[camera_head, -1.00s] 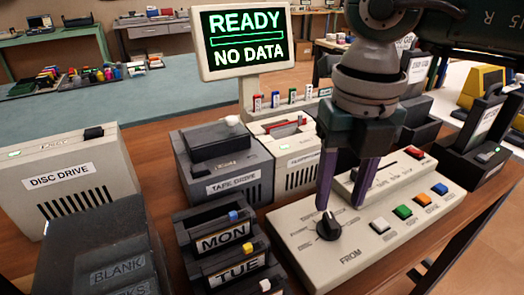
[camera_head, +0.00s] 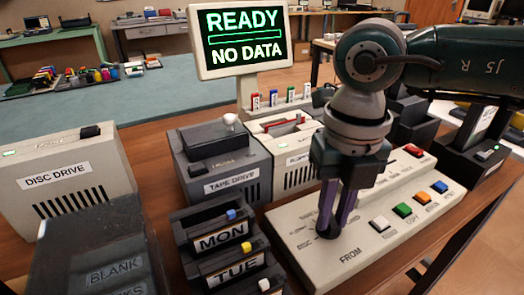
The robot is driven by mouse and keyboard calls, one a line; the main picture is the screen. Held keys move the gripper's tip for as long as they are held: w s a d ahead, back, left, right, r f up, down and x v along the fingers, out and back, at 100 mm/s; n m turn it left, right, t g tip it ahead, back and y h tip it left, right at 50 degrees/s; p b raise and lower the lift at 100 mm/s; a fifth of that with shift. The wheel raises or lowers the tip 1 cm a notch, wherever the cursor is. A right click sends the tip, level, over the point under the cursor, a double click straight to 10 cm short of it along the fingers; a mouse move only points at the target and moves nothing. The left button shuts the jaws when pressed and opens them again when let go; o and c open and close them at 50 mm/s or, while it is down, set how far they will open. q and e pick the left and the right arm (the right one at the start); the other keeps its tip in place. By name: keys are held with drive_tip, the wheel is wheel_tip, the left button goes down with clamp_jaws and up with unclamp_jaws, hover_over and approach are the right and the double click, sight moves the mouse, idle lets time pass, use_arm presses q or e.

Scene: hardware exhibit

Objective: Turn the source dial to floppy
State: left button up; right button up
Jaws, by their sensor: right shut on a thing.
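The source dial (camera_head: 327,232) is a small black knob at the left of the beige console (camera_head: 405,238), above the printed word FROM. My right gripper (camera_head: 335,222) reaches down from above, and its two purple fingers are shut on the dial. The fingers cover much of the knob and some of the lettering around it, so I cannot read which source it points to. The monitor (camera_head: 243,41) reads READY and NO DATA in green. My left gripper is not in view.
White, green, orange and blue buttons (camera_head: 402,210) sit right of the dial, with a red one (camera_head: 414,150) behind. The tape drive (camera_head: 222,165), the disc drive (camera_head: 70,180) and a stack of MON and TUE trays (camera_head: 220,240) stand to the left.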

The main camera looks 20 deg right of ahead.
clamp_jaws()
drive_tip(key=shift+n, duration=0.3)
drive_tip(key=n+b, duration=0.1)
drive_tip(key=n, duration=0.1)
drive_tip(key=shift+f+n, duration=0.1)
drive_tip(key=shift+n, duration=0.3)
drive_tip(key=n+b, duration=0.2)
drive_tip(key=n, duration=0.2)
drive_tip(key=shift+d+n, duration=0.15)
drive_tip(key=shift+n, duration=0.15)
drive_tip(key=n+b, duration=0.2)
drive_tip(key=n, duration=0.2)
drive_tip(key=shift+w+d+n+b, duration=0.1)
drive_tip(key=shift+n+b, duration=0.55)
drive_tip(key=shift+n, duration=1.15)
